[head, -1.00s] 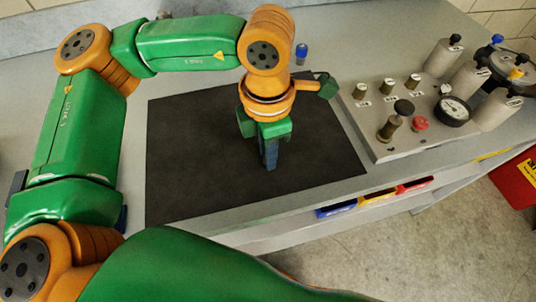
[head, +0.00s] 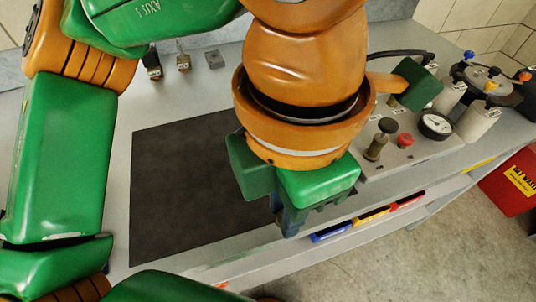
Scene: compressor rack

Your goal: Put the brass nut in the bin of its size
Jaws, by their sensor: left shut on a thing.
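My left gripper (head: 288,224) points down above the bench's front edge, at the right side of the black mat, just left of the bins. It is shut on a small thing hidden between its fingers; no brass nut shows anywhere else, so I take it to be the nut. Three bins sit in a row under the bench's front edge: a blue bin (head: 330,233), a yellow bin (head: 371,217) and a red bin (head: 408,202). Their size marks are too small to read. My right gripper is out of view.
The black mat (head: 180,190) looks bare where it shows. A panel with a black knob, a red button (head: 405,140) and a gauge (head: 435,125) stands to the right. Small fittings (head: 183,60) stand at the back. A red waste container (head: 512,182) is on the floor at right.

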